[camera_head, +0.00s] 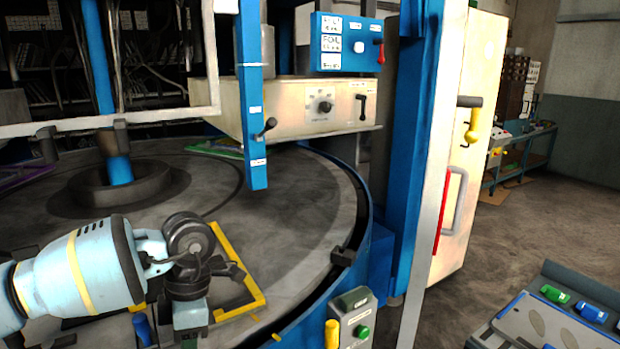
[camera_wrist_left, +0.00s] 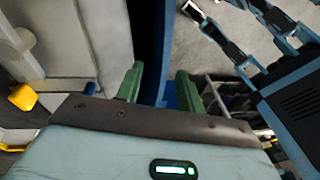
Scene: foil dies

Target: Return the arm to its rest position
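My left arm (camera_head: 85,268) comes in from the left in the head view, low over the front of a round grey table. It is pale blue with yellow bands, and its dark wrist joints cover part of a yellow frame (camera_head: 258,300) on the table. In the left wrist view my left gripper (camera_wrist_left: 158,85) has two green fingers standing apart, with nothing held between them. In the head view the gripper body shows only partly at the bottom edge, and its fingertips cannot be made out. My right gripper is in neither view.
The round table (camera_head: 300,205) also bears a green frame (camera_head: 215,149) and a purple frame (camera_head: 30,178). A blue post (camera_head: 252,100) hangs above it. A control box (camera_head: 352,318) with a green button stands at the front. A tray (camera_head: 515,325) with green and blue pieces is lower right.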

